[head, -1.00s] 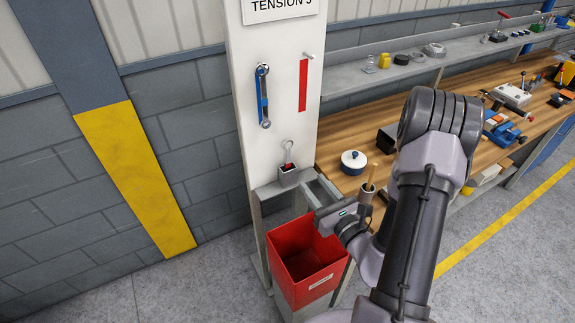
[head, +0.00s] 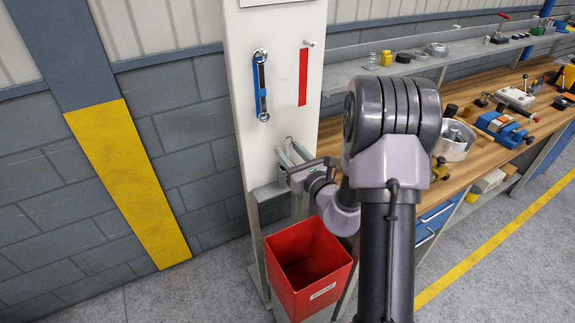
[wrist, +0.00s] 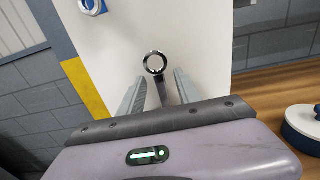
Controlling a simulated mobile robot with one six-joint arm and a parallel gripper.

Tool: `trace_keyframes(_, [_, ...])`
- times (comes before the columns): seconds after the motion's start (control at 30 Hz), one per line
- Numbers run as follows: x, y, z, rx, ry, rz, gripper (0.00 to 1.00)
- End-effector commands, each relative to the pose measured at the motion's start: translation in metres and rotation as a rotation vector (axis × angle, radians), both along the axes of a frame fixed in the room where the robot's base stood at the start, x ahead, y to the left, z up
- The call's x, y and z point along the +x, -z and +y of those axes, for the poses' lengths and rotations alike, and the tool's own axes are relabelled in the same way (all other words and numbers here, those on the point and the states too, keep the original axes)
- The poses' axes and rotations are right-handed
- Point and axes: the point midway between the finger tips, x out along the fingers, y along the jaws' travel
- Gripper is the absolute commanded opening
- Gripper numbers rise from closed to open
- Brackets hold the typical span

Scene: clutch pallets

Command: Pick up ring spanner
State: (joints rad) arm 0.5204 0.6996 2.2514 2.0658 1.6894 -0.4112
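A steel ring spanner with a dark-centred ring (wrist: 146,64) stands upright in front of the white panel in the wrist view. Its shank runs down between the two fingers of my gripper (wrist: 160,74), with a visible gap on both sides. My gripper (head: 291,144) is open at the panel's lower part in the head view, pointing at the panel. It covers the small grey holder there, and I cannot make out the upright spanner in that view. Another spanner (head: 262,75) hangs on a blue mount higher on the panel; its lower end (wrist: 90,6) shows in the wrist view.
The white panel (head: 285,95) stands directly behind the gripper. A red bin (head: 308,268) is below it. The wooden bench (head: 455,185), with several tools and parts on it, is to the right.

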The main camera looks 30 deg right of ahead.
Motion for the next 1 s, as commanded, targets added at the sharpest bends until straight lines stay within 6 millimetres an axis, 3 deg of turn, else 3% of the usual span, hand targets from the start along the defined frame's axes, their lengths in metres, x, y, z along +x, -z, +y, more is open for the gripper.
trace_keyframes(0.03, [-0.0001,-0.0001,0.0000,0.000,0.000,0.000,0.36])
trace_keyframes(0.2, [-0.0003,0.0000,-0.0001,0.000,0.000,0.000,0.03])
trace_keyframes(0.23, [-0.0003,0.0000,-0.0001,0.000,0.000,0.000,0.00])
trace_keyframes(1.0, [-0.0005,-0.0001,-0.0001,-0.001,0.000,-0.001,0.00])
